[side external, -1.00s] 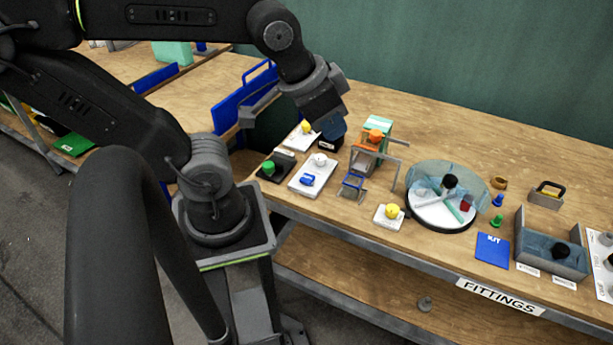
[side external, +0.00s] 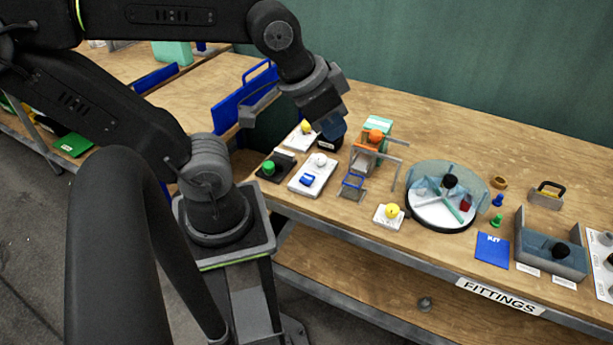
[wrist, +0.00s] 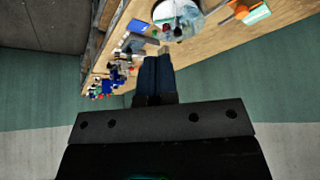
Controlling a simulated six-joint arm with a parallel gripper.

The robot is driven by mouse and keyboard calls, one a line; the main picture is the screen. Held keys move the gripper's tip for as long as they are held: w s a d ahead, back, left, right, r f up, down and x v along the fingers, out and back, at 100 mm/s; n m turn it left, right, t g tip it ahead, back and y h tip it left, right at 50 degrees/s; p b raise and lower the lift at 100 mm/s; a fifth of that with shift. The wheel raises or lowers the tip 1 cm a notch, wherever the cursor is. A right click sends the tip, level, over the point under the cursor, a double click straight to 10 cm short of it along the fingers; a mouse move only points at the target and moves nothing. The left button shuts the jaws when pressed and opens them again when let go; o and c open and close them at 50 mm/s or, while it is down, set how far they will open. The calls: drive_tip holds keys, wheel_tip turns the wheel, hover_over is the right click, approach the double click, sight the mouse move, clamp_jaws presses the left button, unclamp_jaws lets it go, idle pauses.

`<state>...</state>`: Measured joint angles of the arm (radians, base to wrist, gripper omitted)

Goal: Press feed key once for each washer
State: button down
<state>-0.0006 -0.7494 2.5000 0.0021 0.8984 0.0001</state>
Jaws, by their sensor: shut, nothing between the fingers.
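My gripper (side external: 331,128) is shut and empty. In the side view its blue fingers point down over the left part of the bench, near a white plate with a yellow button (side external: 306,127) and a small black box. In the wrist view the closed fingers (wrist: 156,60) show at the centre. Other press buttons are a green one (side external: 268,167) on a black base, a white knob (side external: 320,159) on a white plate with a blue part, and a yellow one (side external: 392,210) on a small white block. I cannot tell which is the feed key. No washer is clearly discernible.
A metal frame (side external: 357,161) with an orange part (side external: 375,136) stands right of my gripper. Farther right are a round, clear-walled divided dish (side external: 425,211), a blue KIT card (side external: 492,250) and a grey bin (side external: 580,262). The bench's back strip is clear.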

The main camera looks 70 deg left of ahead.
drive_tip(key=w+a+f+m+t+y, duration=0.2)
drive_tip(key=w+a+f+m, duration=0.15)
drive_tip(key=w+a, duration=0.45)
drive_tip(key=w+a+f+m+t+y, duration=0.2)
drive_tip(key=w+a+m+t+y, duration=0.15)
drive_tip(key=a, duration=0.75)
drive_tip(key=m+g+h, duration=0.4)
drive_tip(key=m+h, duration=0.6)
drive_tip(key=h, duration=0.2)
hover_over(306, 178)
wheel_tip(306, 178, down, 12)
drive_tip(key=shift+y, duration=0.35)
drive_tip(key=shift+f, duration=4.4)
drive_tip(key=shift+f, duration=0.1)
